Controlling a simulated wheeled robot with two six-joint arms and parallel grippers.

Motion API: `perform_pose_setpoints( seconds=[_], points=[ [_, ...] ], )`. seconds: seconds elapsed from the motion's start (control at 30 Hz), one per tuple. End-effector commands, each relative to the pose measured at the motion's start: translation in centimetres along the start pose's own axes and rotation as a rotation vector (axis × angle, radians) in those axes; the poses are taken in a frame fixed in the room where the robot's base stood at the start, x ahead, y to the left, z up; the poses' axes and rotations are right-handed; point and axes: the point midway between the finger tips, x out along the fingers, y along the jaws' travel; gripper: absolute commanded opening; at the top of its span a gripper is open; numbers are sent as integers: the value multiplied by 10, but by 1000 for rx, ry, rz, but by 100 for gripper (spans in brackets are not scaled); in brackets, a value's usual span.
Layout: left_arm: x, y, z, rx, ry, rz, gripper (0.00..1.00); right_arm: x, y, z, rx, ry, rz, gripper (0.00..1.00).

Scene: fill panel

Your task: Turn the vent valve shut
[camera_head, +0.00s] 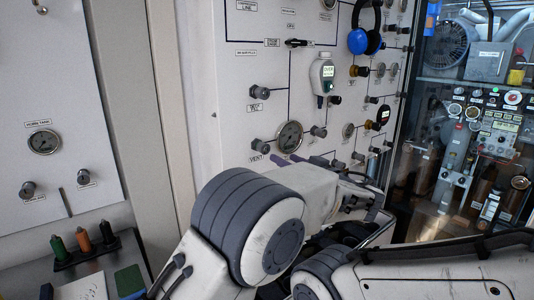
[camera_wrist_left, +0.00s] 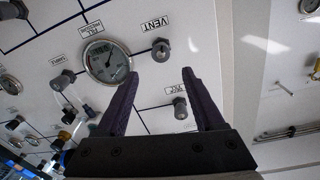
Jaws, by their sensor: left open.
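The vent valve (camera_head: 260,145) is a small grey knob on the white panel, above the VENT label and left of a round gauge. In the left wrist view the vent valve (camera_wrist_left: 160,48) shows beside its label, just beyond the fingertips. My left gripper (camera_head: 288,159) is to the right of and slightly below the valve in the head view. In the wrist view my left gripper (camera_wrist_left: 160,74) has its two dark fingers spread, with nothing held. The valve does not appear touched. My right gripper is not in view.
A round gauge (camera_head: 290,136) sits close right of the valve. Another grey knob (camera_head: 260,92) is above it and shows between the fingers in the wrist view (camera_wrist_left: 180,107). A hanging handheld device (camera_head: 322,75) and blue headphones (camera_head: 366,38) are to the right.

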Motion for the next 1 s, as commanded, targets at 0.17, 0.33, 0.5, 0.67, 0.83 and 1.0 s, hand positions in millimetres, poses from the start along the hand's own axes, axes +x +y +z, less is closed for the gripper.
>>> perform_pose_setpoints(
  seconds=[0.17, 0.33, 0.5, 0.67, 0.83, 1.0],
  points=[
    [33, -3, -4, 2, -3, -6, 70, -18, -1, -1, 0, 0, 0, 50],
    [65, -3, -4, 4, -5, -4, 70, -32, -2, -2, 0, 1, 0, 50],
    [87, -3, -2, 3, -5, -3, 70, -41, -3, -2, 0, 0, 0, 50],
    [95, -2, 0, 3, -5, 0, 70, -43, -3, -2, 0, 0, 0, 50],
    [96, -2, 0, 3, -5, 0, 70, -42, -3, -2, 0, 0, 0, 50],
    [96, -2, 0, 3, -5, 0, 39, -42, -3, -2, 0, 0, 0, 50]
  ],
)
